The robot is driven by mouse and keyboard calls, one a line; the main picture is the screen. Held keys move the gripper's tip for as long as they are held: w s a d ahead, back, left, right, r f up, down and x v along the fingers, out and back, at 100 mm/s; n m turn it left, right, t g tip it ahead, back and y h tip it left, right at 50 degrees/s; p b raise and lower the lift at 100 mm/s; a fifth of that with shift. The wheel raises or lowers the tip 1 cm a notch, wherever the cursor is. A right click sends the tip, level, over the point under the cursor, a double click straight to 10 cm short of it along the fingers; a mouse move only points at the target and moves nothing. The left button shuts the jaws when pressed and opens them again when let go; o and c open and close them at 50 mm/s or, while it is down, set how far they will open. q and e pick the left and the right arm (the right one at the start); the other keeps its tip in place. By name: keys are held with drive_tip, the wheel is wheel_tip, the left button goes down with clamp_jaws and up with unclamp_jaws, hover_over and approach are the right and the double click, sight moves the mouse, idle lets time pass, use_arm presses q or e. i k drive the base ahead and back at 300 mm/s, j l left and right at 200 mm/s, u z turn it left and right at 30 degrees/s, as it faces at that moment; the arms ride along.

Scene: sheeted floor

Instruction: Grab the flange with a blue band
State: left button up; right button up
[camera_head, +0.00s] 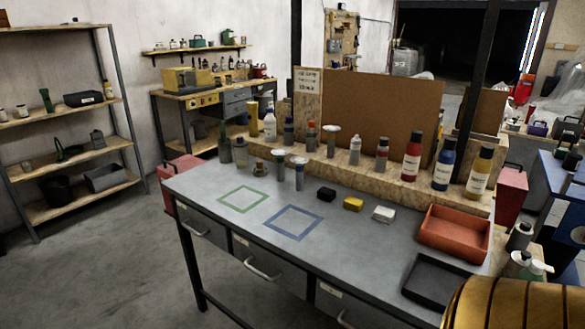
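Two slim grey posts with pale disc-like tops, which look like flanged parts, stand upright at the back of the grey workbench (340,235). One is the left flanged part (280,165); the other is the right flanged part (299,176). Both seem to have a bluish-grey body, but they are too small to tell which carries a blue band. A short brass-coloured part (259,169) stands left of them. More disc-topped parts, such as a pale-topped one (331,143), stand on the raised wooden ledge behind. Neither of my grippers is in view.
Green (228,203) and blue (273,231) taped squares on the bench are empty. Black (326,194), yellow (353,204) and white (383,214) blocks lie right of the flanged parts. A red tray (455,247) and black tray (432,296) occupy the right end. Bottles line the ledge.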

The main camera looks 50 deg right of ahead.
sight(299, 161)
drive_tip(key=i+z, duration=0.5)
drive_tip(key=i+j+z, duration=0.25)
drive_tip(key=z, duration=0.25)
drive_tip(key=i, duration=0.1)
